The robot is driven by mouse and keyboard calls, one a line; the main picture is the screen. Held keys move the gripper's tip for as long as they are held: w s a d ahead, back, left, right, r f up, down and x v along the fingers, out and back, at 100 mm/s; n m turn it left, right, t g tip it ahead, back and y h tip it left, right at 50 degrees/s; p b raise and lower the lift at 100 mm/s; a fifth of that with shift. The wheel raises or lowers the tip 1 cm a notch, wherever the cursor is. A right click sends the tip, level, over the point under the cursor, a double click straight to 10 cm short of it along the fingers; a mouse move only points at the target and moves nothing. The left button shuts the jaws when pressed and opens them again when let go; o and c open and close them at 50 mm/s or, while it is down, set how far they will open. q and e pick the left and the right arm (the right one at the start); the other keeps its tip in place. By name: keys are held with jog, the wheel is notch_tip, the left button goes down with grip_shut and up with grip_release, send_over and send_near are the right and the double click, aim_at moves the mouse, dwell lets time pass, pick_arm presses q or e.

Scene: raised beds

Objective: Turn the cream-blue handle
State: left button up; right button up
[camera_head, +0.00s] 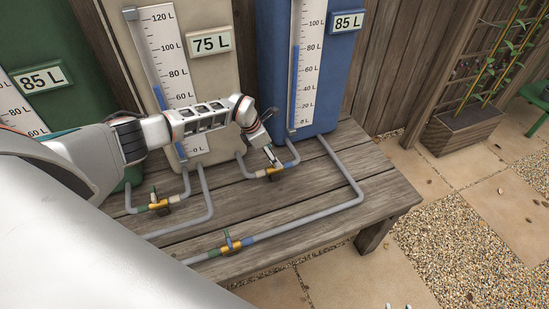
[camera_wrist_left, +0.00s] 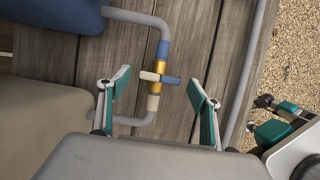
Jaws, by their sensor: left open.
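The cream-blue handle (camera_wrist_left: 170,80) is a short bar, one half cream and one half blue, lying across a brass valve body (camera_wrist_left: 158,70). The valve joins a cream pipe end and a blue pipe end, between the cream tank and the blue tank. My left gripper (camera_wrist_left: 160,80) is open, one finger on each side of the handle, with gaps showing. In the head view the valve (camera_head: 272,172) is partly hidden by my left gripper (camera_head: 268,150). Part of my right gripper (camera_wrist_left: 275,122) shows at the right of the wrist view; its opening is unclear.
A green-cream valve (camera_head: 160,206) and a green-blue valve (camera_head: 229,246) sit on other grey pipes along the wooden bench (camera_head: 300,228). The green tank (camera_head: 50,105), cream tank (camera_head: 210,75) and blue tank (camera_head: 335,75) stand behind. The bench's right end is clear.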

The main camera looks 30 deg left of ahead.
pick_arm(q)
jog(key=shift+x, duration=1.2)
jog(key=c, duration=1.1)
